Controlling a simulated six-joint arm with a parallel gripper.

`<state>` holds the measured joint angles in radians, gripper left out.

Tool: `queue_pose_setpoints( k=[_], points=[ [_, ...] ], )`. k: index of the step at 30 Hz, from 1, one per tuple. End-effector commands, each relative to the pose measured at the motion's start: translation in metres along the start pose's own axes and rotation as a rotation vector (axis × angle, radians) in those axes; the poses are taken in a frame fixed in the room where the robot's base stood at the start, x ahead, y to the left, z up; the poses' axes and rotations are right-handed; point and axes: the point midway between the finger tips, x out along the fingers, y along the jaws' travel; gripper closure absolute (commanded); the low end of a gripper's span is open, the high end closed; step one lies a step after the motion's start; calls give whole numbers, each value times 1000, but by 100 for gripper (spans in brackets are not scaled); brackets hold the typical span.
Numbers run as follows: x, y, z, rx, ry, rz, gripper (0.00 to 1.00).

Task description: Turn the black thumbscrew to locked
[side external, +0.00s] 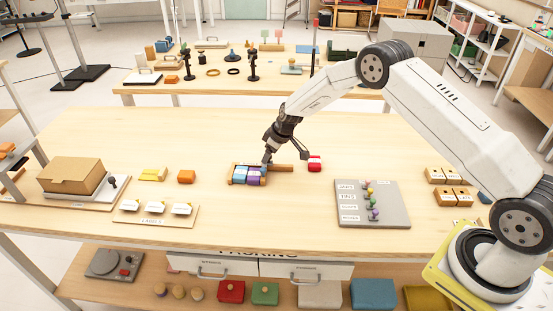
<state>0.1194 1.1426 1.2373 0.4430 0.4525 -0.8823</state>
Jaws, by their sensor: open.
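A small black knob (113,182), which looks like the thumbscrew, stands at the right end of a pale base plate (88,202) on the left part of the table. A closed brown box (71,175) sits on the same plate, left of the knob. The knob is too small to read its turn position or any lock mark. My gripper (286,158) is open, far to the right of the knob. Its fingers point down above a wooden rack (285,168) near the table's middle. I cannot tell whether they touch anything there.
The rack holds blue and purple blocks (253,176), with a red-and-white block (314,163) to its right. Bare table lies behind.

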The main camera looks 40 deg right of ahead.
Motion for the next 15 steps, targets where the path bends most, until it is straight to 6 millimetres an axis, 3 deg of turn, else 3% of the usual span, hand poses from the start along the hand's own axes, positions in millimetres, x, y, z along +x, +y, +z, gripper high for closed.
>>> queue_pose_setpoints(
  k=[8,11,15],
  points=[
    [1,0,0,0,0,0,31],
    [1,0,0,0,0,0,56],
    [1,0,0,0,0,0,100]
  ],
)
